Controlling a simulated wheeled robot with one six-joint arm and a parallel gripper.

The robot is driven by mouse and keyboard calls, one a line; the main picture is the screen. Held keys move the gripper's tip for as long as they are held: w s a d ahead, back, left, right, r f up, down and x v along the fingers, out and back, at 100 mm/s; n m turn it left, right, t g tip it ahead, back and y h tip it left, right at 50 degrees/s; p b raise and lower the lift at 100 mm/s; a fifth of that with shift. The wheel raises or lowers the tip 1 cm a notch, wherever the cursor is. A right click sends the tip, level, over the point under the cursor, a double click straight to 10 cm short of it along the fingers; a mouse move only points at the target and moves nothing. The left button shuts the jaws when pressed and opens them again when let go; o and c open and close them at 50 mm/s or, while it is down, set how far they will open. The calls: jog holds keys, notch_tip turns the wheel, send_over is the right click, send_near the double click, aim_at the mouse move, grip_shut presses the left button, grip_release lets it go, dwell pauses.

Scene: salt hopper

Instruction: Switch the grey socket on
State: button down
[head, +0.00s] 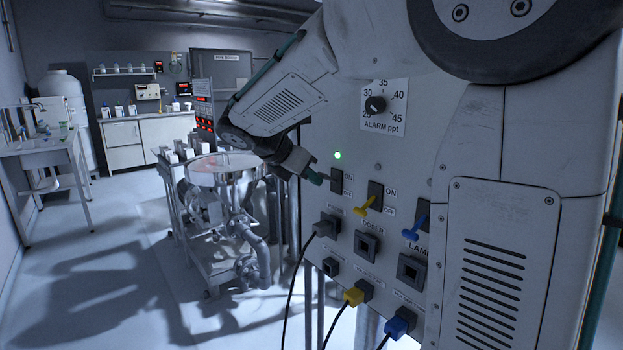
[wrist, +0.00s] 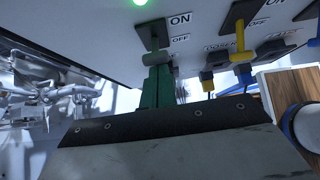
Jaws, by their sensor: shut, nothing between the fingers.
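The grey socket's switch (head: 337,180) sits at the left of the panel, with ON and OFF labels on its right. A lit green lamp (head: 338,155) is above it. A grey plug (head: 324,228) with a black cable is in the socket below. My gripper (head: 314,177), with green fingers, is shut and empty at the switch's left. In the wrist view, the fingers (wrist: 157,88) end right at the grey lever (wrist: 158,58); whether they touch is unclear. The fingers partly hide the lever, so I cannot tell its position for sure.
Yellow (head: 369,204) and blue (head: 413,230) switch levers stand to the right, hanging downward. A yellow plug (head: 355,295) and a blue plug (head: 397,326) are in lower sockets. An alarm dial (head: 375,105) is above. A metal hopper cart (head: 225,215) stands left behind my arm.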

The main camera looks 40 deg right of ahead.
jog(key=shift+r, duration=0.15)
jog(key=a+r, duration=0.3)
jog(key=a, duration=0.5)
jog(key=shift+s+a+r, duration=0.15)
jog(key=shift+a+r, duration=0.2)
